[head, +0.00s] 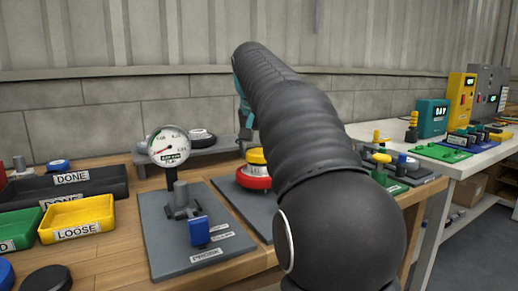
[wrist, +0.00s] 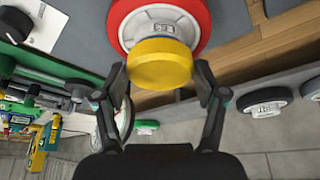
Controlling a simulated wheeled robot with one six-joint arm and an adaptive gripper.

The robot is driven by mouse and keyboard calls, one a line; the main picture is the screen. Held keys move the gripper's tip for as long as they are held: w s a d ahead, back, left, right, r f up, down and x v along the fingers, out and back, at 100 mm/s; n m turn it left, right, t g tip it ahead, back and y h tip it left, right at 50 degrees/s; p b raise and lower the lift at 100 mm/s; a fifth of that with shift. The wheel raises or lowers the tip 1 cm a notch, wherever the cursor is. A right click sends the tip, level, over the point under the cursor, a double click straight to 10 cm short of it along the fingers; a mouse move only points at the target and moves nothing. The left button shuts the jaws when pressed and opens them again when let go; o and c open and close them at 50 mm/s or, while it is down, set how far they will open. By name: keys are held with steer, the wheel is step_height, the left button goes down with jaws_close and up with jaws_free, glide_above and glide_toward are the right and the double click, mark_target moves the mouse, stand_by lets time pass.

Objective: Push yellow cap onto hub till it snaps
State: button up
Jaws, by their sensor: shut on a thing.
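The yellow cap (wrist: 160,64) is between the fingertips of my gripper (wrist: 162,76), which is shut on it, in the wrist view. The cap overlaps the pale, labelled hub (wrist: 158,22) in the middle of a red wheel (wrist: 199,14). In the head view, the yellow cap (head: 257,155) shows just left of my arm, above the red wheel (head: 253,182). My arm hides the right part of both and most of the gripper. I cannot tell whether the cap is fully seated or tilted on the hub.
A grey plate with a dial gauge (head: 168,146) and a blue block (head: 199,231) stands left of the wheel. A yellow LOOSE tray (head: 76,219) and dark DONE trays (head: 95,182) lie farther left. A grey shelf (head: 215,146) stands behind. A white table (head: 458,160) is at right.

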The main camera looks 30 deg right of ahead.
steer(key=shift+f+b, duration=0.45)
steer(key=shift+f, duration=0.85)
stand_by(1.7)
steer(key=o, duration=1.1)
steer(key=shift+r, duration=0.1)
steer(key=v, duration=1.1)
steer(key=shift+s+r, duration=0.15)
steer(key=shift+r, duration=0.25)
